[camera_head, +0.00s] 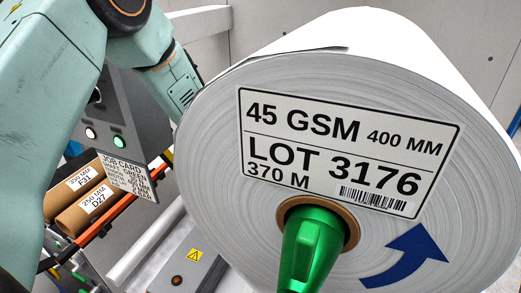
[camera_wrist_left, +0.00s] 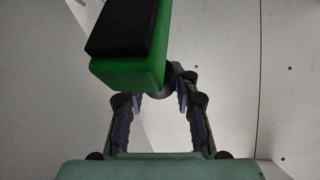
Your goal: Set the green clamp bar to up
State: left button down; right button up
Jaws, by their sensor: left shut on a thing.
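The green clamp bar (camera_wrist_left: 125,72) with a black pad on its upper face shows in the left wrist view, reaching from the top edge down to the fingers. My left gripper (camera_wrist_left: 160,92) is shut on its near end, one finger on each side. The exact contact is dark and partly hidden behind the bar. In the head view my left arm (camera_head: 175,80) comes in from the left and passes behind the big paper roll, which hides the gripper and the clamp bar. My right gripper is in neither view.
The large white paper roll (camera_head: 215,140) fills the right of the head view, with a green cone (camera_head: 310,245) in its core. At left are a grey control panel (camera_head: 145,115) with lit buttons, a job card (camera_head: 127,176) and brown tubes (camera_head: 82,213) on a rack.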

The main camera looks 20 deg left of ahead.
pick_arm(q)
jog(key=shift+w+r, duration=0.15)
jog(key=shift+r, duration=0.1)
jog(key=c, duration=1.4)
grip_release()
jog(key=shift+c, duration=0.2)
jog(key=o, duration=0.4)
jog(key=shift+s+a, duration=0.15)
jog(key=shift+s, duration=0.3)
jog(key=shift+w+f, duration=0.2)
jog(key=shift+w, duration=0.05)
jog(key=shift+s+r, duration=0.25)
jog(key=v, duration=1.1)
jog(key=shift+s+r, duration=0.15)
jog(key=shift+s, duration=0.15)
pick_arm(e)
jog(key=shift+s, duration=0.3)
